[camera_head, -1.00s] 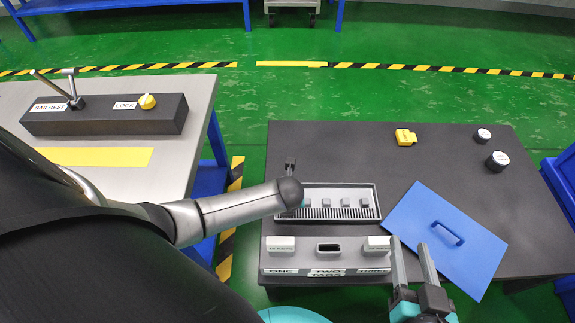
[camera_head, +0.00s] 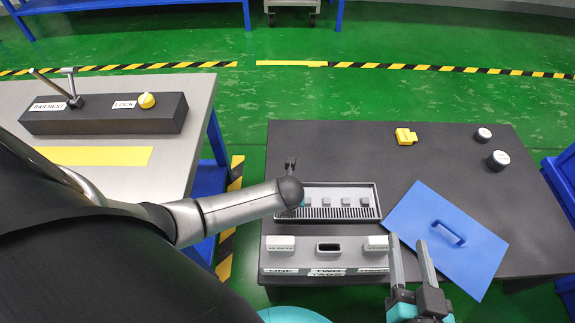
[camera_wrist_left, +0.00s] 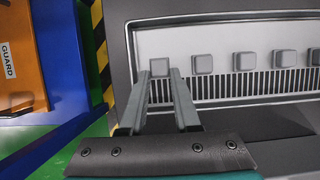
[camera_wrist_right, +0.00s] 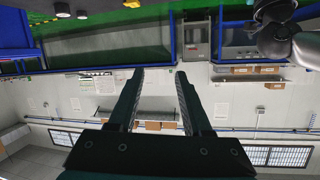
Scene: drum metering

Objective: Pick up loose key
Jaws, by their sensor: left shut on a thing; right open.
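A row of small grey square keys (camera_head: 346,202) stands in a shallow grey tray (camera_head: 378,200) with a slotted strip. In the left wrist view, the leftmost key (camera_wrist_left: 159,66) is between the fingertips of my left gripper (camera_wrist_left: 160,78), which is shut on it. The key still appears at tray level, in line with the others. My right gripper (camera_head: 408,240) is open and empty, beside the right end of the tag block and near the blue lid. Its open fingers also show in the right wrist view (camera_wrist_right: 158,72).
A grey block (camera_head: 345,262) labelled ONE, TWO and TAGS stands in front of the tray. A blue lid (camera_head: 415,215) with a handle lies at right. A yellow piece (camera_head: 405,137) and two round white-topped knobs (camera_head: 497,161) are further back. An orange GUARD panel (camera_wrist_left: 18,75) is at left.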

